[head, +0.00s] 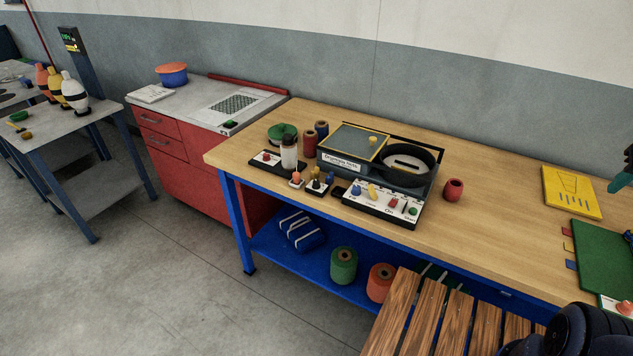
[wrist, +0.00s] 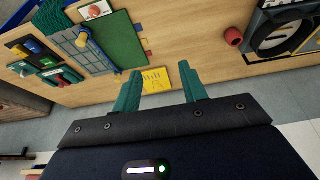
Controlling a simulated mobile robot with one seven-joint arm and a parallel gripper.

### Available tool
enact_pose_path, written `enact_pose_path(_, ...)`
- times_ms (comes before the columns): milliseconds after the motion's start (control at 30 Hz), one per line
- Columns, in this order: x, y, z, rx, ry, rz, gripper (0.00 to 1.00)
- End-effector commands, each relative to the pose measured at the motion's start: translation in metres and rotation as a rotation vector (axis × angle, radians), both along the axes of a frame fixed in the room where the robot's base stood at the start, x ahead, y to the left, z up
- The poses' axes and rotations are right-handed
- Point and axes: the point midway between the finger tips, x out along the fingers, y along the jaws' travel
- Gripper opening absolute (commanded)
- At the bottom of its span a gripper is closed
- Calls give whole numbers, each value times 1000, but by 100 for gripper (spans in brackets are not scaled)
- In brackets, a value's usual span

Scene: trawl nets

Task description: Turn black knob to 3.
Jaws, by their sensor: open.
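My gripper shows in the wrist view (wrist: 161,90) with two teal fingers apart and nothing between them. In the head view only teal finger parts (head: 622,181) show at the right edge, above the right end of the bench. A dark control box (head: 433,188) stands mid-bench, with a white front panel (head: 374,203) bearing blue, yellow, red and green controls. Small plates with knobs stand left of it, one with a dark and yellow piece (head: 316,184). I cannot tell which is the black knob, or read its number. My gripper is far right of these.
The wooden bench (head: 485,215) has clear top around a red cup (head: 453,190). A yellow board (head: 571,192) and a green board (head: 602,256) lie at its right. A slatted wooden seat (head: 420,312) stands in front. Spools and a bottle (head: 289,153) crowd the left end.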

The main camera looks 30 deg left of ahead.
Motion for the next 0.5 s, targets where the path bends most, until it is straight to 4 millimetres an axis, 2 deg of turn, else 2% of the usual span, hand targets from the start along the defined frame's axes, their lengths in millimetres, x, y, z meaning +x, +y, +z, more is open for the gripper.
enact_pose_path(167, 14, 8, 9, -3, 20, 42, 43)
enact_pose_path(367, 53, 34, 29, -16, 78, 158, 43)
enact_pose_path(500, 83, 58, 41, -29, 121, 244, 43)
